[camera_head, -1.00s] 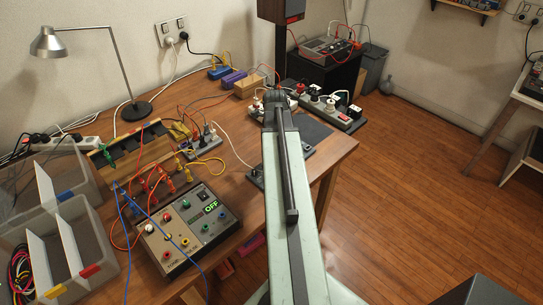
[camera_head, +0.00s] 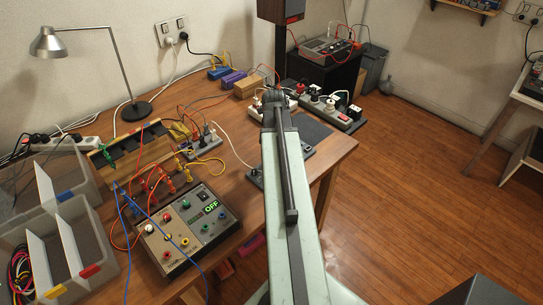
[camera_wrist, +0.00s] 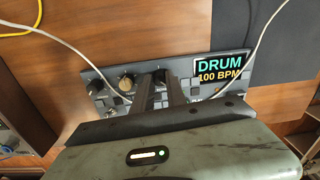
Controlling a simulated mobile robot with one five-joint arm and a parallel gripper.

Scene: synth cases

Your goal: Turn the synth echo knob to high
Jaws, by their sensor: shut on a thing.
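A grey drum unit (camera_wrist: 97,82) lies on the wooden table in the wrist view, with a lit display (camera_wrist: 221,68) reading DRUM, 100 BPM. A beige knob (camera_wrist: 126,85) stands on it, left of my fingers. My gripper (camera_wrist: 160,78) is over the unit's middle, shut on a dark knob mostly hidden between its fingers. In the head view, my arm hides the gripper and part of this unit (camera_head: 256,178). A separate box of small coloured knobs (camera_head: 190,232) stands at the table's front, its display reading OFF; its small labels are unclear.
White cables (camera_wrist: 267,34) run beside the gripper on both sides. Patch leads (camera_head: 160,185), a wooden rack (camera_head: 130,150) and a desk lamp (camera_head: 60,44) fill the left of the table. Clear plastic bins (camera_head: 60,240) stand at left. The floor at right is open.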

